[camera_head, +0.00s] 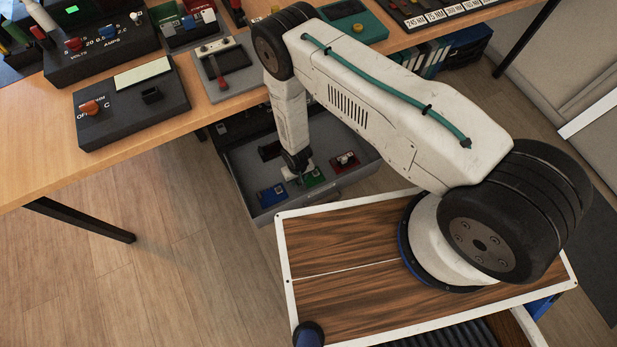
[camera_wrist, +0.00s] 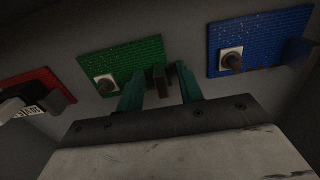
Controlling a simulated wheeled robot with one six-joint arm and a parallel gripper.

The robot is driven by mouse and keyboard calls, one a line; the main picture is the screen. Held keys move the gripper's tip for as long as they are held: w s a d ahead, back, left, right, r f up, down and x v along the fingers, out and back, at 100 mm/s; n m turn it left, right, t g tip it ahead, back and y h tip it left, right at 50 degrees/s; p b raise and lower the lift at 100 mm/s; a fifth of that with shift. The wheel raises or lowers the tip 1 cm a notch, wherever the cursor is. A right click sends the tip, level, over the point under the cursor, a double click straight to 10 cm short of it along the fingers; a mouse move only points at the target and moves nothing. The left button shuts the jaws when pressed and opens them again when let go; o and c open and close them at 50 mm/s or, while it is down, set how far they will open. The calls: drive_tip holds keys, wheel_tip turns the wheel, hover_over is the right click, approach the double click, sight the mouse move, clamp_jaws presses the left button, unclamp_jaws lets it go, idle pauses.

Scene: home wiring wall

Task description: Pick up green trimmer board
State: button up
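The green trimmer board (camera_head: 314,179) lies in the open grey drawer (camera_head: 235,181), between a blue board (camera_head: 272,195) and a red board (camera_head: 345,161). In the wrist view the green board (camera_wrist: 140,55) carries a pale square trimmer with a round knob and a small brown upright block. My gripper (camera_head: 298,178) reaches down into the drawer at the green board's left edge. In the wrist view my gripper's teal fingers (camera_wrist: 160,88) are apart, one on each side of the brown block, with gaps showing. Whether they touch the board cannot be told.
The blue board (camera_wrist: 258,38) and red board (camera_wrist: 38,88) lie close on either side. A dark part (camera_head: 269,151) lies at the drawer's back. The wooden workbench (camera_head: 45,150), with meters on it, overhangs the drawer. The floor left of the drawer is clear.

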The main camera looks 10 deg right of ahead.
clamp_jaws()
